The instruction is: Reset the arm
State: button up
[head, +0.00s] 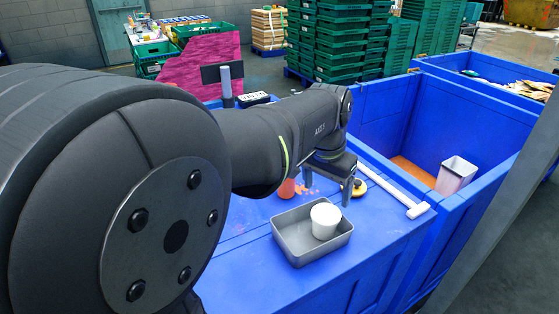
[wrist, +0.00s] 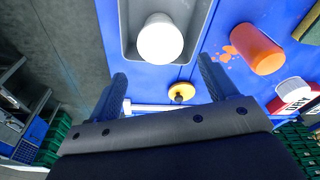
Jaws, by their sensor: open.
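My gripper (head: 328,188) hangs over the blue table, behind the grey tray, with its fingers apart and nothing between them. In the wrist view my gripper (wrist: 162,72) also shows two spread, empty fingers. My arm spans the left and middle of the head view and hides part of the table.
A grey tray (head: 291,245) holds a white tub (head: 325,220). An orange cup (wrist: 257,48), orange spots and a yellow round object (head: 358,187) are near my gripper. A white bar (head: 390,188) lies along the table edge. A blue bin (head: 474,128) at right holds a pale container (head: 455,175).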

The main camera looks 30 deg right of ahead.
aim_at(327, 213)
jog(key=f, duration=0.4)
jog(key=d+f, duration=0.1)
jog(key=f, duration=0.7)
jog(key=shift+w+d+f, duration=0.1)
jog(key=shift+w+d, duration=0.15)
jog(key=shift+d, duration=0.1)
notch_tip(327, 213, up, 3)
jog(key=shift+r, duration=0.55)
jog(key=o, duration=0.5)
jog(key=shift+a+r, duration=0.2)
jog(key=shift+r, duration=0.05)
jog(key=s+a+r+n+t+h, duration=0.35)
jog(key=a+r, duration=0.35)
jog(key=a, duration=0.3)
jog(key=s+a+r+n+t+h, duration=0.25)
jog(key=a+r+t, duration=0.35)
jog(key=a, duration=0.4)
jog(key=shift+g, duration=0.35)
jog(key=shift+w+d+r+x, duration=0.1)
jog(key=shift+r+x, duration=0.1)
jog(key=shift+x, duration=1.45)
jog(key=shift+w+d+r+x, duration=0.1)
jog(key=shift+r+x, duration=0.1)
jog(key=shift+x, duration=1.45)
jog(key=shift+d+r+x, duration=0.1)
jog(key=shift+r+x, duration=0.15)
jog(key=shift+x, duration=1.4)
